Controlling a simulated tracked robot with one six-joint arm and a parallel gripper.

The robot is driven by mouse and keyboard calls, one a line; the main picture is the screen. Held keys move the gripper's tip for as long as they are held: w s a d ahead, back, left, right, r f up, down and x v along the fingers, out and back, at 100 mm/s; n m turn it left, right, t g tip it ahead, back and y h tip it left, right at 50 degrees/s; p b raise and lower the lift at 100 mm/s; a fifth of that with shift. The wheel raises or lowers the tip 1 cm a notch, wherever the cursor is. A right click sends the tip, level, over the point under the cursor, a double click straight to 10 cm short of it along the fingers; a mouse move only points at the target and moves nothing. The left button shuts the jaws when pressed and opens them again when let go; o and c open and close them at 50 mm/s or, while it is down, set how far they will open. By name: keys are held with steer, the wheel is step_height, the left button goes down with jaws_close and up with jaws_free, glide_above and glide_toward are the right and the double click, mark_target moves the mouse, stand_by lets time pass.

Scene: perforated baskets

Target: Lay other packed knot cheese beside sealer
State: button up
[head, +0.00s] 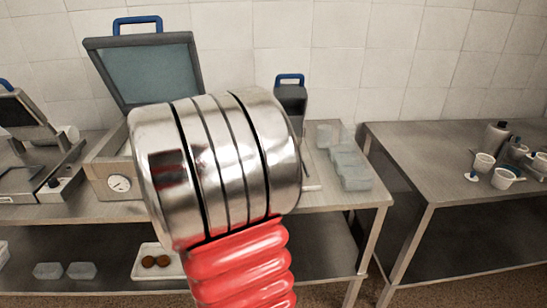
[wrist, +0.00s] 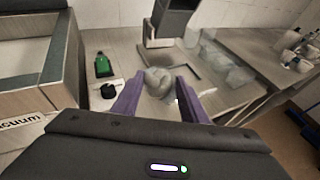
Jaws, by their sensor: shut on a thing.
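My gripper (wrist: 158,92) shows in the wrist view with two purple fingers, closed on a pale knot cheese (wrist: 157,80) held between the fingertips. Clear wrap around the cheese is hard to make out. The sealer (wrist: 168,22) stands just beyond it, with its dark arm raised and its base behind the cheese. In the head view the sealer's dark arm with a blue handle (head: 290,95) shows behind my arm. My gripper and the held cheese are hidden there by my arm.
Clear packs (head: 350,165) lie at the table's right end, right of the sealer; they also show in the wrist view (wrist: 228,68). An open-lidded vacuum machine (head: 117,188) stands left.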

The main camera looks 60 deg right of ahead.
steer(key=w+a+f+n+t+y, duration=0.2)
steer(key=w+a+f+n+t, duration=0.15)
steer(key=w+a, duration=0.6)
steer(key=w+a+f+n+t+y, duration=0.15)
steer(key=w+a+n+t, duration=0.25)
steer(key=w+a, duration=0.55)
steer(key=w+a+f+n+t+y, duration=0.1)
steer(key=a+f+n+t+y, duration=0.1)
steer(key=a, duration=1.2)
steer(key=w+a+f+n+t+y, duration=0.1)
steer(key=a+f+n+t+y, duration=0.1)
steer(key=a, duration=1.3)
steer(key=shift+f+n+y, duration=0.45)
steer(key=shift+n+y, duration=0.7)
